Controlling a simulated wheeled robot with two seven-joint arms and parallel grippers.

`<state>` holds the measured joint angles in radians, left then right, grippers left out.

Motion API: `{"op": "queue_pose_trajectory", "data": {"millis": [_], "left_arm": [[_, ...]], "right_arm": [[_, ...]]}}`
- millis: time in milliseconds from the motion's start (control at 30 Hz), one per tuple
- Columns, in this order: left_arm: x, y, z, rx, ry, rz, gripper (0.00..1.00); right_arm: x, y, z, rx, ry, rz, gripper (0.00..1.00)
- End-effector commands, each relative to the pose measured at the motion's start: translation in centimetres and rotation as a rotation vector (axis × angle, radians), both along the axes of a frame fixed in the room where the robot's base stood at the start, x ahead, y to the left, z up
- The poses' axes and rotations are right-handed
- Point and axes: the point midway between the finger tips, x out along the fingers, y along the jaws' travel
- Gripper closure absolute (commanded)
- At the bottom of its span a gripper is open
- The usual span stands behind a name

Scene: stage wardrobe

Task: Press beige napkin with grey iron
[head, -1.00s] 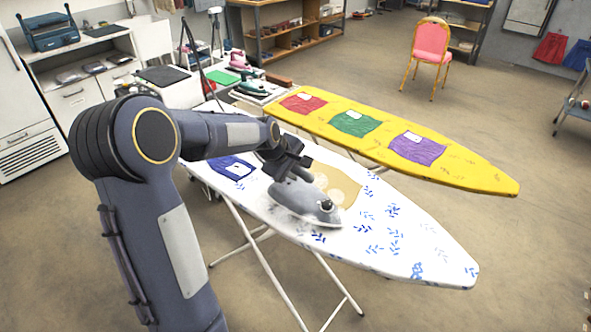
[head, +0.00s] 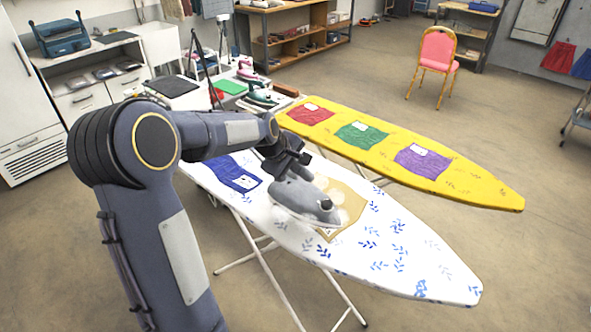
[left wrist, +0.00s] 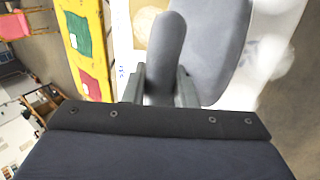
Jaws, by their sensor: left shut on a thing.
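The grey iron (head: 308,202) is held by my left gripper (head: 284,164) over the white board with blue leaf prints (head: 400,255). In the left wrist view, the left gripper's fingers (left wrist: 161,86) close around the handle of the iron (left wrist: 218,45). The beige napkin (head: 351,206) lies on the board, partly covered by the iron in the head view, with pale round patches on it. Its near corner shows below the iron's tip. I cannot tell whether the soleplate touches the cloth. My right gripper is not in view.
A blue cloth (head: 235,175) lies on the same board, left of the iron. A yellow board (head: 470,188) behind holds red (head: 311,114), green (head: 361,134) and purple (head: 422,161) cloths. More irons (head: 262,98) stand on a table at the back.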

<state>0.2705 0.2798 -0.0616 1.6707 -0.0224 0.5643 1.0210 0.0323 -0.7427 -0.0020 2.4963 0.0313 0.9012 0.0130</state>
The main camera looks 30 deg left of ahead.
Motion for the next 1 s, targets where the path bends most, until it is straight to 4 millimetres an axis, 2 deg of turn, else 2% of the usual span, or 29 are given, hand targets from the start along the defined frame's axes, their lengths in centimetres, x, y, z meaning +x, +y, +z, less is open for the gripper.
{"op": "queue_pose_trajectory", "data": {"millis": [33, 433, 1000], "left_arm": [[0.1, 0.1, 0.9, 0.001, -0.008, 0.001, 1.00], [0.0, 0.5, 3.4, 0.001, -0.008, -0.003, 1.00], [0.0, 0.5, 3.5, 0.001, -0.007, -0.003, 1.00]], "right_arm": [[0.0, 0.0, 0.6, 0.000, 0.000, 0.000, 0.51], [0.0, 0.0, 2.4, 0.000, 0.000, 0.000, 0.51], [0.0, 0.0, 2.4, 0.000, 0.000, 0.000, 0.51]]}}
